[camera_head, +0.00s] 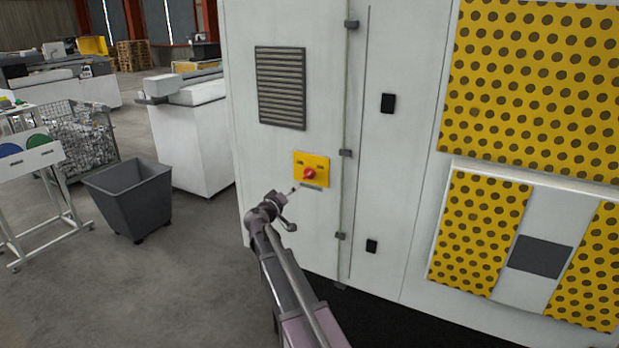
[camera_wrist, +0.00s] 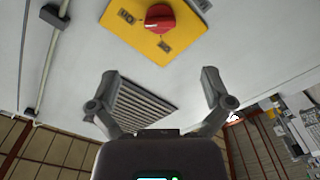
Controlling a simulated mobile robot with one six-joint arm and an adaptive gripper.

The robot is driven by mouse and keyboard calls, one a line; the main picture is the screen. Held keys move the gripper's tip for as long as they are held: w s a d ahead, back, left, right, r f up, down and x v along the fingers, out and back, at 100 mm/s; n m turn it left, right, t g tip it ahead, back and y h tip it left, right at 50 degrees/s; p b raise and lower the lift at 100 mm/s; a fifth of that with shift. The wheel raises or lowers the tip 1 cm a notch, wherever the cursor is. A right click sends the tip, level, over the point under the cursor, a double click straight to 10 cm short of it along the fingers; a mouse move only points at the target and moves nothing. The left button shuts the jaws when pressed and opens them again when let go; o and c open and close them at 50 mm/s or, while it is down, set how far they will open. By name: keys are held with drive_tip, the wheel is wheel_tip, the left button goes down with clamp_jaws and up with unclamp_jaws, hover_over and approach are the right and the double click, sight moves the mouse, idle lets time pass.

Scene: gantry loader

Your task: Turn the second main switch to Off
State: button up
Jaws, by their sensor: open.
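A red rotary switch knob (camera_head: 309,174) sits on a yellow plate (camera_head: 321,161) on the front of a tall white cabinet. In the wrist view the red knob (camera_wrist: 160,18) and the yellow plate (camera_wrist: 128,22) are at the top, with dark label tags on the plate. Only one such switch shows. My gripper (camera_head: 294,190) is in front of the cabinet, just below and left of the knob. In the wrist view my gripper (camera_wrist: 158,88) is open and empty, its fingers apart from the knob. The labels are too small or turned to read surely.
The white cabinet (camera_head: 310,30) has a louvred vent (camera_head: 281,88), also in the wrist view (camera_wrist: 142,108), and black latches (camera_head: 388,103). Yellow dotted panels (camera_head: 530,80) are at right. A grey bin (camera_head: 130,198) stands at left on open floor.

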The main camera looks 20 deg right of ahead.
sight(308, 177)
drive_tip(key=x, duration=1.3)
drive_tip(key=shift+d, duration=0.1)
